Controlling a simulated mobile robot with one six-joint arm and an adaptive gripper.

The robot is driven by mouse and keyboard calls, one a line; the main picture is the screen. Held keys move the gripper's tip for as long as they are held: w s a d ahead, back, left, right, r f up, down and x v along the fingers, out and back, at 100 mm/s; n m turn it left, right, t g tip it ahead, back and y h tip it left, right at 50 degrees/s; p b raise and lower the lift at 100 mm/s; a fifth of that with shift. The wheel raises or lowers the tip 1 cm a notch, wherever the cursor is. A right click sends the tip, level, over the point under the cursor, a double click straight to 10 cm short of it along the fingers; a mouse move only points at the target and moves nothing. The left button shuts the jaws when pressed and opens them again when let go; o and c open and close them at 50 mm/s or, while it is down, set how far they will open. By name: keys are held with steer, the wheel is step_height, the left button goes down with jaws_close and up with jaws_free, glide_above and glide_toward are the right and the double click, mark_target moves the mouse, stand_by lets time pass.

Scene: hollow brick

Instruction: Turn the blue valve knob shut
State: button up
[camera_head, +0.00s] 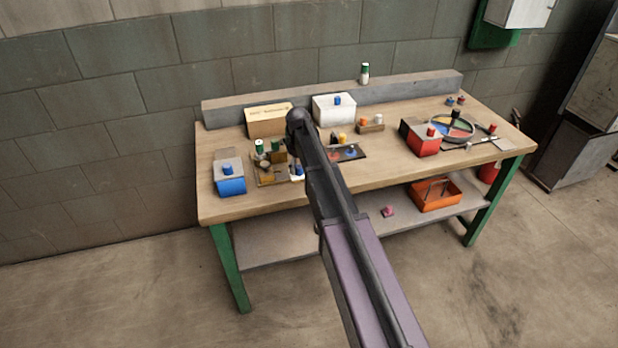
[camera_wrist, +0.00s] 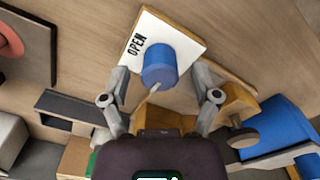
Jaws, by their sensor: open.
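The blue valve knob (camera_wrist: 158,66) is a short round cylinder standing on a white plate (camera_wrist: 185,40) printed "OPEN" in the wrist view. A thin pale pointer (camera_wrist: 154,91) sticks out from the knob toward my gripper. My gripper (camera_wrist: 163,76) is open, with one finger on each side of the knob. Gaps show between the fingers and the knob, and I see no contact. In the head view my arm crosses the workbench and hides the gripper's fingers. A small blue and white item (camera_head: 298,171) beside the arm may be the valve, but it is too small to tell.
The wooden workbench (camera_head: 385,182) holds a blue box (camera_head: 231,186), a cardboard box (camera_head: 267,123), a white box (camera_head: 325,110) and a red box (camera_head: 423,143). Small fittings (camera_head: 265,167) crowd the space near the arm. An orange bin (camera_head: 436,196) sits on the lower shelf.

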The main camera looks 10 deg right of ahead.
mark_target(299, 165)
steer(key=m, duration=0.8)
steer(key=shift+m, duration=0.4)
steer(key=m, duration=0.8)
steer(key=shift+m, duration=0.4)
steer(key=shift+r+p, duration=0.35)
step_height(299, 165, up, 13)
steer(key=p, duration=1.3)
steer(key=s+n, duration=0.9)
steer(key=s, duration=1.8)
